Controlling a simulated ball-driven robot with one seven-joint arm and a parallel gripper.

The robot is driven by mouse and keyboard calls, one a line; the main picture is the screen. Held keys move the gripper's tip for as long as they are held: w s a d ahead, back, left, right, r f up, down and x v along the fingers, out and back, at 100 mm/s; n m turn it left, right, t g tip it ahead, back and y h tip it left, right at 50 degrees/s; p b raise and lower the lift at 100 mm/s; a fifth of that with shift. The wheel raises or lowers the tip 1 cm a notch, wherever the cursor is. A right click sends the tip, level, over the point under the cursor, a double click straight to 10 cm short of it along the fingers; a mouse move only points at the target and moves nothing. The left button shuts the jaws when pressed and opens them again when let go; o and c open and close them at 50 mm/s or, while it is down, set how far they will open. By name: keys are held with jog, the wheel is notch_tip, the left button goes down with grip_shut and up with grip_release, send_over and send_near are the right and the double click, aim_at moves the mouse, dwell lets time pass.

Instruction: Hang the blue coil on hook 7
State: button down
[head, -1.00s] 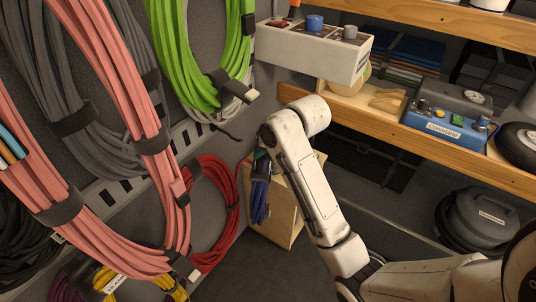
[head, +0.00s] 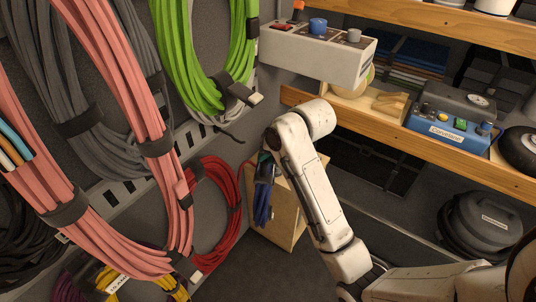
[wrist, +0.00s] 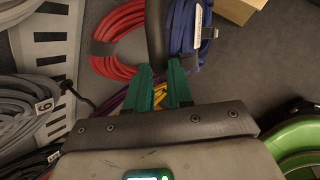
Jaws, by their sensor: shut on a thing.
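The blue coil (head: 263,203) hangs below my gripper (head: 263,158) in the head view, in front of a light wooden box. In the wrist view the blue coil (wrist: 183,28) shows beyond the teal fingers (wrist: 164,88), with a dark strap or band beside it and a white label on it. My gripper is shut on the coil, apparently at its dark band; the exact grip is partly hidden. My forearm covers part of the gripper in the head view. I cannot make out hook 7 in either view.
Pink coils (head: 150,130), a green coil (head: 205,50) and a red coil (head: 222,210) hang on the left wall.

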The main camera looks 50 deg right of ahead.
jog(key=shift+w, duration=0.1)
jog(key=shift+w+f, duration=0.15)
jog(key=shift+w, duration=2.3)
jog(key=shift+w, duration=0.15)
dwell(0.5)
jog(key=shift+w+a, duration=0.1)
jog(key=shift+w, duration=1.2)
jog(key=shift+w+f, duration=0.1)
jog(key=shift+w, duration=1.4)
dwell(0.3)
jog(key=shift+f+b, duration=0.4)
jog(key=shift+f, duration=0.35)
dwell(1.0)
